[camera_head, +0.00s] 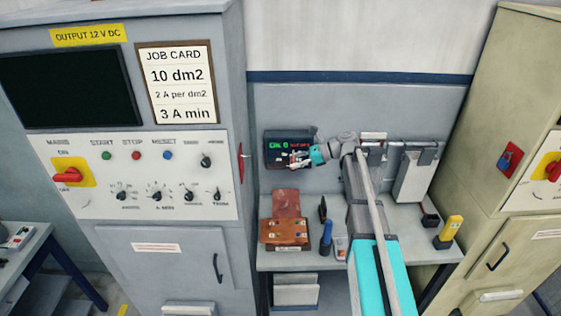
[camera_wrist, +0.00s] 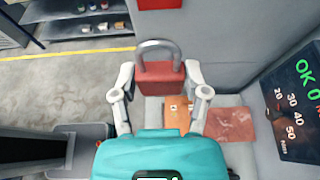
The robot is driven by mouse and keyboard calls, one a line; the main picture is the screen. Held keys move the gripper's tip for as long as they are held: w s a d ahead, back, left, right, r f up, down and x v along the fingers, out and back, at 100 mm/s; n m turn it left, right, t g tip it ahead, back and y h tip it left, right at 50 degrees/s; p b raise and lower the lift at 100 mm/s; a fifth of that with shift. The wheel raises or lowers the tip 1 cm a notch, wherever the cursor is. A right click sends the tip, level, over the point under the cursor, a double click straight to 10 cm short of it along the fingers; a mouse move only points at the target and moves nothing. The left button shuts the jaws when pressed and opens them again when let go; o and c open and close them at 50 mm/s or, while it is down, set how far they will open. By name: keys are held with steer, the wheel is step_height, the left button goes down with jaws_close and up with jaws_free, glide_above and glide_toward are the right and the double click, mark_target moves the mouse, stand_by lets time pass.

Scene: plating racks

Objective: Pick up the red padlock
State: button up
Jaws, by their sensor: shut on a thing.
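The red padlock (camera_wrist: 161,81) is between the two fingers of my gripper (camera_wrist: 161,88) in the wrist view. Its grey shackle points up in that view. The fingers are shut on the padlock's sides and hold it clear of the bench, above the brown board. In the head view my gripper (camera_head: 299,159) is in front of the dark display at the back of the bench. The padlock is too small there to make out clearly.
The dark display (camera_head: 281,139) with green digits is close behind my gripper. Tall cabinets stand left (camera_head: 160,255) and right (camera_head: 525,240) of the bench.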

steer(key=shift+d, duration=1.2)
steer(key=shift+d+f, duration=0.15)
steer(key=shift+d, duration=0.2)
steer(key=shift+d, duration=0.2)
stand_by(0.4)
steer(key=shift+s+d+r, duration=0.1)
steer(key=shift+d+r, duration=0.15)
steer(key=shift+d, duration=0.45)
steer(key=shift+d+r, duration=0.1)
steer(key=shift+d, duration=0.2)
steer(key=shift+d, duration=0.3)
steer(key=shift+d, duration=0.1)
steer(key=shift+s+d, duration=0.1)
steer(key=shift+d, duration=1.8)
